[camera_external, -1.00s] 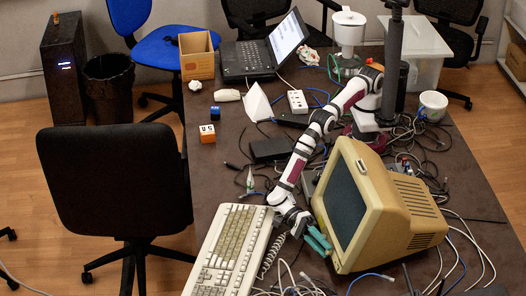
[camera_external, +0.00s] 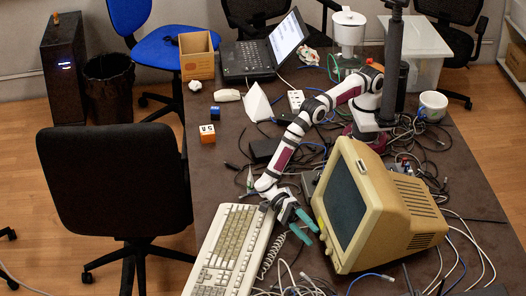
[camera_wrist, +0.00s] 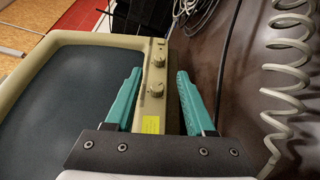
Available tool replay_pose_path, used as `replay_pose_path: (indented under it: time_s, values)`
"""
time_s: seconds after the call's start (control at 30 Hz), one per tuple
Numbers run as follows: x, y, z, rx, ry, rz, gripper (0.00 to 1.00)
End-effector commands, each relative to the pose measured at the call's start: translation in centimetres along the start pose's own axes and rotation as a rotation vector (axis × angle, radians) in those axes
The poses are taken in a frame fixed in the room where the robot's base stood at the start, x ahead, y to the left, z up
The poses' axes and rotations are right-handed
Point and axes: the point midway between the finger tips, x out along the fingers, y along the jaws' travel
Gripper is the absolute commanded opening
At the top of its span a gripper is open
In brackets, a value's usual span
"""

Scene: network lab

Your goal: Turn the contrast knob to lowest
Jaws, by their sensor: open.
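The beige CRT monitor (camera_external: 405,215) stands tilted on the table, its dark screen facing left. In the wrist view its front bezel (camera_wrist: 95,38) carries two small round knobs, one farther up the strip (camera_wrist: 159,62) and one nearer me (camera_wrist: 156,90). I cannot tell which is the contrast knob, and their settings are too small to read. My gripper (camera_wrist: 159,72) is open, its teal fingers on either side of the strip with the knobs between them in the picture. It touches neither knob visibly. In the external view my gripper (camera_external: 305,228) is in front of the screen's lower left.
A beige keyboard (camera_external: 228,250) lies left of my gripper. A coiled cable (camera_wrist: 287,85) runs at the right in the wrist view. Loose cables (camera_external: 300,280) lie around the monitor's front. A black box (camera_external: 268,149) and a white pyramid (camera_external: 257,103) are farther back.

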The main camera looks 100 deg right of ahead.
Motion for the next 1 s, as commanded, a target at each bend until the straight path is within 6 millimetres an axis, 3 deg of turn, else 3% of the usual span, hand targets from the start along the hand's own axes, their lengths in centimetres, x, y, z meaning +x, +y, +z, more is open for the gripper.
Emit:
replay_pose_path:
  time_s: [0.33, 0.47, 0.6, 0.7, 0.87, 1.0]
  values:
    - [-0.6, 0.3, 0.1, 0.007, 0.007, -0.009, 0.55]
    - [-1.7, 4.5, 1.4, 0.115, 0.100, -0.195, 0.55]
    - [-4.6, 8.4, 2.5, 0.236, 0.109, -0.468, 0.55]
    - [-5.6, 9.4, 2.7, 0.269, 0.086, -0.559, 0.55]
    - [-3.2, 7.8, 2.1, 0.277, 0.087, -0.572, 0.55]
    - [0.3, 5.6, 1.5, 0.275, 0.088, -0.570, 0.55]
